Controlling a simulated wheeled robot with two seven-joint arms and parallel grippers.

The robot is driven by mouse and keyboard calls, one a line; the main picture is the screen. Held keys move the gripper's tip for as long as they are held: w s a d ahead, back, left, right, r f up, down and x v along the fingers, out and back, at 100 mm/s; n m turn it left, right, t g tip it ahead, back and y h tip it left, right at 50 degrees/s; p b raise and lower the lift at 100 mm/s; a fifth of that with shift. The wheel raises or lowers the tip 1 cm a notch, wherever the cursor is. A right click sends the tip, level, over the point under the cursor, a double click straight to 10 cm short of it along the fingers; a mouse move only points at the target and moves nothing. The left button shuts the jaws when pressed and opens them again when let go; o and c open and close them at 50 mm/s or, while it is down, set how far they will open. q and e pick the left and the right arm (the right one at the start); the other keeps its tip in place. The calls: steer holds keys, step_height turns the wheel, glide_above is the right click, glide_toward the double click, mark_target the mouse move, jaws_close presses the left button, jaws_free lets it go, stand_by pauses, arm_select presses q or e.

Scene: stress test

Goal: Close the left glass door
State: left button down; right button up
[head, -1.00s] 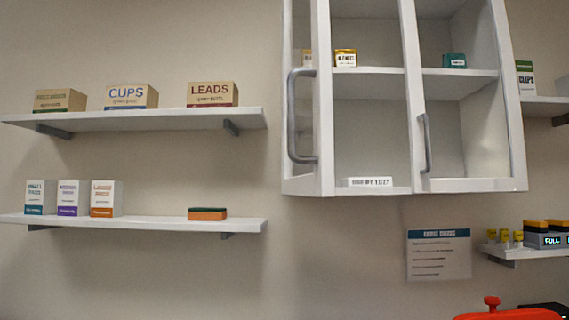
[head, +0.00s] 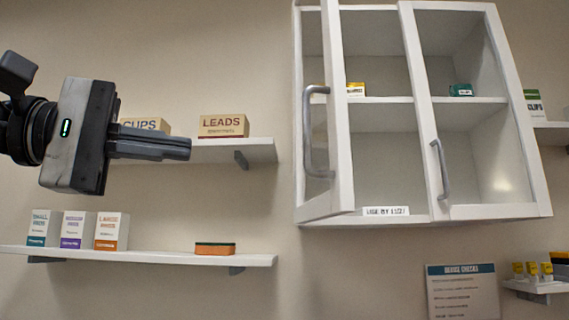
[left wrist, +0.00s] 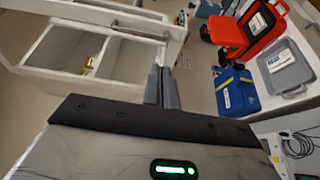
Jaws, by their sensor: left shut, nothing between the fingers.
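The left glass door (head: 335,110) of the white wall cabinet (head: 425,215) stands ajar, swung out toward me, with a grey vertical handle (head: 308,132) on its frame. The right glass door (head: 485,208) looks shut and has its own grey handle (head: 439,168). My left gripper (head: 188,148) is shut and empty, left of the left door and apart from it, in front of the upper shelf. In the left wrist view the shut fingers (left wrist: 162,88) point toward the white cabinet frame (left wrist: 115,25). My right gripper does not show.
The upper shelf (head: 255,151) holds boxes, including LEADS (head: 223,126). The lower shelf (head: 170,257) holds several boxes and an orange-green sponge (head: 215,248). In the left wrist view are a red case (left wrist: 250,30), a blue bag (left wrist: 236,91) and a grey bin (left wrist: 285,66).

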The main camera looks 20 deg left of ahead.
arm_select(q)
steer(key=p+x, duration=0.2)
steer(key=x, duration=1.1)
steer(key=shift+d+p, duration=0.25)
steer(key=shift+p, duration=0.1)
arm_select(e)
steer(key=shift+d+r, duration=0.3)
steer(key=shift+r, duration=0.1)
arm_select(q)
steer(key=shift+d, duration=0.1)
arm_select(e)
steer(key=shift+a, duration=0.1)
